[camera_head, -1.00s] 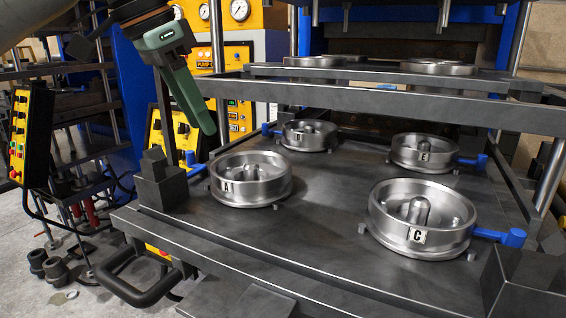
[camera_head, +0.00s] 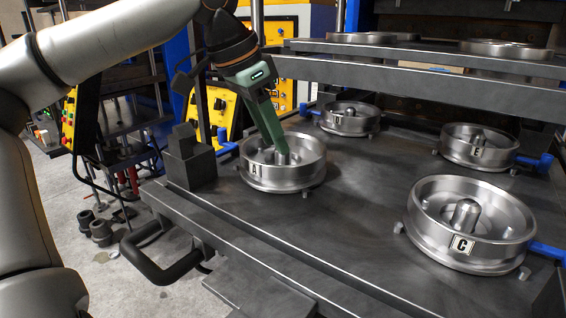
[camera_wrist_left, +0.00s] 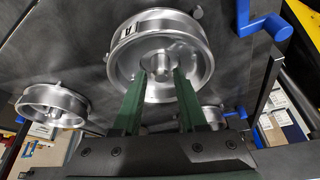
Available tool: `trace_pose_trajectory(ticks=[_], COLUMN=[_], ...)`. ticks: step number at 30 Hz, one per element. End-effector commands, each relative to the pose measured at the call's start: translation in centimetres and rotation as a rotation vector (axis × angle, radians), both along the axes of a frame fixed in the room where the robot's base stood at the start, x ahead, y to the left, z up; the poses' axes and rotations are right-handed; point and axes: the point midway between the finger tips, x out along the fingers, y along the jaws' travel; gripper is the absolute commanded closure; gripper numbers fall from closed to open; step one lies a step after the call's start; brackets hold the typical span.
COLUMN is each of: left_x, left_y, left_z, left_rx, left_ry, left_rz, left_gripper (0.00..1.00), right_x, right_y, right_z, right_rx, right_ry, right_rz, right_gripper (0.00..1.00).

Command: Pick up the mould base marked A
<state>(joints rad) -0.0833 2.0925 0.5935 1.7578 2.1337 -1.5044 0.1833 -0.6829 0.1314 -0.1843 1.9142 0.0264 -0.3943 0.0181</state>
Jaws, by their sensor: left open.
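The mould base marked A (camera_head: 283,184) is a round, shiny metal dish with a raised rim and a central post, sitting on the dark press plate. My left gripper (camera_head: 283,151) comes down from above it, with fingertips inside the rim at the central post. In the left wrist view the fingers of my left gripper (camera_wrist_left: 162,72) are apart, one on each side of the post of the mould base (camera_wrist_left: 197,42). I cannot tell whether they touch the post. My right gripper is not in view.
Mould bases marked C (camera_head: 472,252) and E (camera_head: 478,160), and another behind A (camera_head: 350,122), sit on the plate (camera_head: 350,220). Blue handles (camera_head: 540,164) stick out at the plate's sides. A dark block (camera_head: 190,165) stands left of A. A grey crossbar (camera_head: 420,85) spans behind.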

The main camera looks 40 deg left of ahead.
Motion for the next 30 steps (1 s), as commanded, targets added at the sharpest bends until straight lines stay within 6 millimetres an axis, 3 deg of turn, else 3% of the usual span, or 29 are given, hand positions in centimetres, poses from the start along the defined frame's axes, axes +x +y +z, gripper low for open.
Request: trace_pose_trajectory(ticks=[6,14,25,30], left_x=[1.0,1.2,1.1,1.1], left_y=[-0.3,-0.3,-0.3,-0.3], left_z=[-2.9,-3.4,-3.4,-3.4], left_rx=[-0.001,-0.001,-0.001,-0.001], left_ry=[0.004,0.002,0.004,0.004], left_rz=[0.000,0.001,0.001,0.001], left_gripper=[0.58,0.58,0.98,1.00], right_x=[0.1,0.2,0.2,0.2], right_y=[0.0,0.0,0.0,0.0], right_z=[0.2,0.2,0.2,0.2], right_rx=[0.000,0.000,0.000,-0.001], right_ry=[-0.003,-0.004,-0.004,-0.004], right_rz=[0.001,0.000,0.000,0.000], right_gripper=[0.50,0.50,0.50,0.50])
